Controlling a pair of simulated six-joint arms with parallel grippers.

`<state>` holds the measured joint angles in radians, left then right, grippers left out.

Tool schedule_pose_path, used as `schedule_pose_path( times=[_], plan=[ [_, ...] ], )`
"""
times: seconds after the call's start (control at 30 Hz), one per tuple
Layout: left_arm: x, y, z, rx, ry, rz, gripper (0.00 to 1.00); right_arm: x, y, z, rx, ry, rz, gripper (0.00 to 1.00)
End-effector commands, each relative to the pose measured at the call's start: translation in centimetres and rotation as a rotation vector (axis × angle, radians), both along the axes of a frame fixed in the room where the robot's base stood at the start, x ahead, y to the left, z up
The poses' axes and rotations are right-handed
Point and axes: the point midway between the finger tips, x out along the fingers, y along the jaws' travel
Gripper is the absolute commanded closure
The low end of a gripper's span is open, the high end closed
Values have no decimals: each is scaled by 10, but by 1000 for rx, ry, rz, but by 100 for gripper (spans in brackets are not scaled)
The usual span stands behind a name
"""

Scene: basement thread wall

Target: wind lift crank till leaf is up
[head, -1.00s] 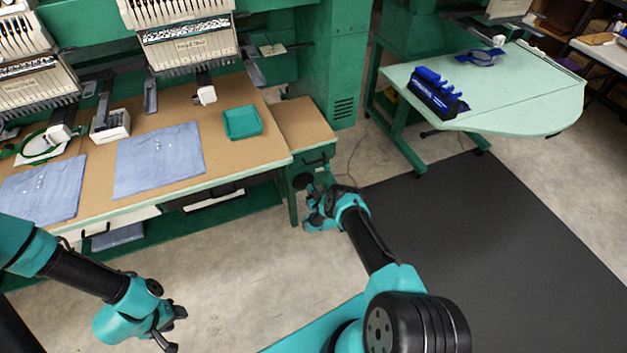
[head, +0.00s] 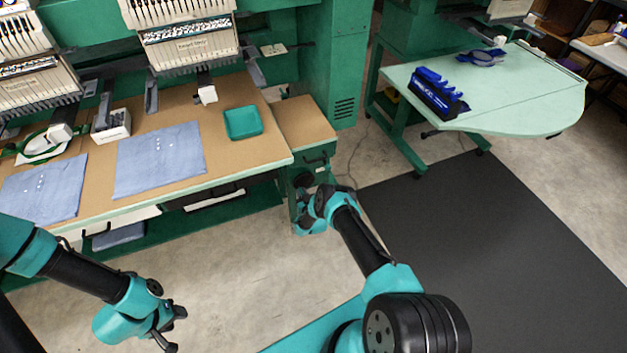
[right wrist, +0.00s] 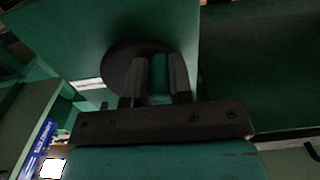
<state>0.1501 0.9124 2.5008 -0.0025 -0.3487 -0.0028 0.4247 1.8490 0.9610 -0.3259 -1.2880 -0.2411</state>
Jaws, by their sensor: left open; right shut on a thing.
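The lift crank shows as a dark round disk (head: 304,180) on the green stand below the brown leaf (head: 305,122) at the right end of the long table. The leaf lies flat beside the table top; I cannot tell its exact height against it. My right gripper (head: 303,203) is at the crank, low on the stand's front. In the right wrist view its fingers (right wrist: 160,80) are shut on a teal crank handle (right wrist: 161,68), with the dark disk (right wrist: 122,66) behind. My left gripper (head: 174,330) is open and empty over the floor at lower left.
The long brown table (head: 225,165) carries folded blue cloths (head: 160,158) and a teal tray (head: 242,122) under embroidery heads. A mint table (head: 520,105) with a blue rack (head: 437,97) stands at right. A dark mat (head: 490,240) covers the floor at right.

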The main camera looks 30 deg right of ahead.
Motion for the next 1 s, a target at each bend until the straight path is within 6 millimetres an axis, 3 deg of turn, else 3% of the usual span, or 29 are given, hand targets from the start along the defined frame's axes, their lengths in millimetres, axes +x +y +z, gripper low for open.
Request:
schedule_pose_path(
  times=[0.1, 0.33, 0.67, 1.0],
  plan=[
    [0, 0, 0, 0, 0, 0, 57, 7, 10, 20, -7, -13, 10, 100],
    [0, 0, 0, 0, 0, 0, 57, 8, 18, 35, -8, -17, 8, 100],
    [0, 0, 0, 0, 0, 0, 57, 9, 16, 39, -8, -20, 7, 100],
    [0, 0, 0, 0, 0, 0, 57, 8, 0, 72, -8, -21, 2, 100]
  ],
)
